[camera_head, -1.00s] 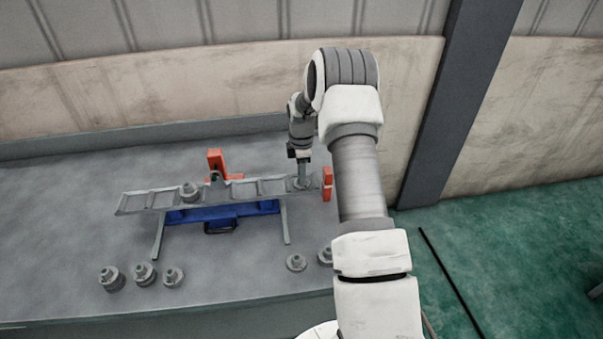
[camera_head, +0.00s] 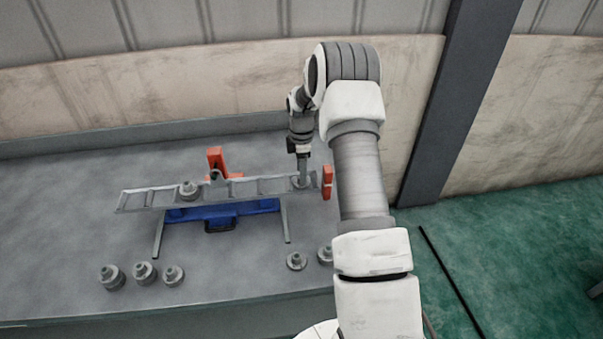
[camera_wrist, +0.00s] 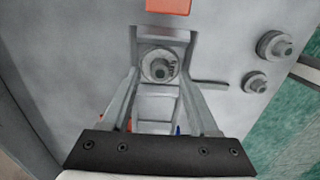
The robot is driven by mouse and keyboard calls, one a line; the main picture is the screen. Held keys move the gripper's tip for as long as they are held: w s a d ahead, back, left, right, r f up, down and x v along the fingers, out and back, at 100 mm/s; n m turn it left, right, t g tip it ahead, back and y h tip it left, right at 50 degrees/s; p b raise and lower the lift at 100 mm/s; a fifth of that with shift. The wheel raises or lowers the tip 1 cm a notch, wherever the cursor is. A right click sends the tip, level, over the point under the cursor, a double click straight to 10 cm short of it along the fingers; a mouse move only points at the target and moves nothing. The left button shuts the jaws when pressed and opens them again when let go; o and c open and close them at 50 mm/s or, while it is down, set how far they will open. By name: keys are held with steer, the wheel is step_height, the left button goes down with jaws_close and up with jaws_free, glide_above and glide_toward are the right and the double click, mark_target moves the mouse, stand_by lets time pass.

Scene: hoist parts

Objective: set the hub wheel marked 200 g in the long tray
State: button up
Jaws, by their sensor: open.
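The long tray (camera_head: 248,187) is a grey, ladder-like channel with several compartments, lying across a blue base (camera_head: 180,215). A grey hub wheel (camera_wrist: 158,66) sits in the tray's end compartment, at the right end in the head view. Its marking is too small to read. My gripper (camera_wrist: 160,78) is open, with one finger on each side of this wheel; contact cannot be told. In the head view my gripper (camera_head: 303,180) points down at the tray's right end and partly hides the wheel.
Several wheels stand on the grey table: three at front left (camera_head: 145,273) and two at front right (camera_head: 296,261). An orange block (camera_head: 327,183) is just beyond the tray's right end. An orange upright (camera_head: 216,160) stands behind the tray. The table's left side is clear.

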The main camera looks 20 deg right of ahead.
steer(key=s+a+r+m+t, duration=0.1)
steer(key=s+a+r+m, duration=0.15)
steer(key=r, duration=0.85)
steer(key=s+a+r+m, duration=0.1)
steer(key=s+a+r, duration=0.2)
steer(key=r, duration=0.8)
steer(key=s+a+r+m+t, duration=0.25)
steer(key=s+a+r, duration=0.2)
steer(key=s, duration=0.35)
steer(key=s+a+r+m+t, duration=0.1)
steer(key=s+a+r+m, duration=0.35)
steer(key=s, duration=0.45)
steer(key=s+a+f+m+t, duration=0.1)
steer(key=s+m, duration=0.3)
steer(key=s, duration=0.7)
steer(key=shift+a+b, duration=0.3)
steer(key=shift+a, duration=0.3)
